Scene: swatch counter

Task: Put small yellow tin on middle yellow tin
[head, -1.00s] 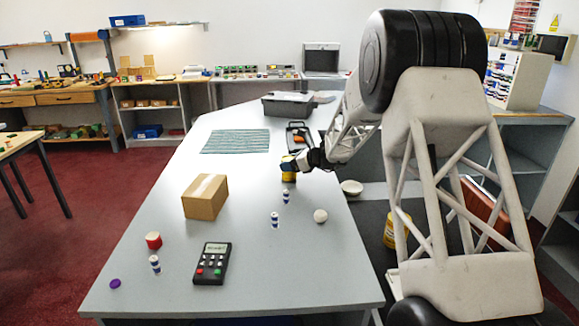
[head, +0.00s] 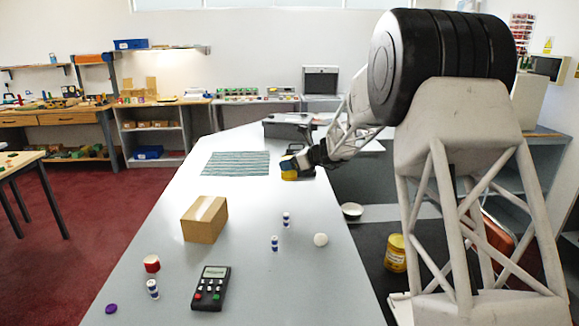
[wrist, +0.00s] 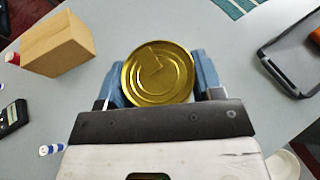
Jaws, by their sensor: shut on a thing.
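A small yellow tin (head: 289,175) is held between the fingers of my gripper (head: 296,165), over the far right part of the grey counter. In the wrist view its round gold lid (wrist: 158,73) faces the camera, with a blue finger pad on either side. My gripper (wrist: 158,80) is shut on it. I cannot tell its height above the counter. Another yellow tin (head: 395,253), with a pale label, stands on a lower dark surface to the right, beside my arm. I cannot tell whether it is the middle yellow tin. No other yellow tin shows clearly.
A cardboard box (head: 204,222), a striped mat (head: 236,163), blue-and-white pieces (head: 274,243), a white ball (head: 321,240) and a dark keypad device (head: 211,289) are on the counter. A dark tray (wrist: 293,55) lies to the right in the wrist view.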

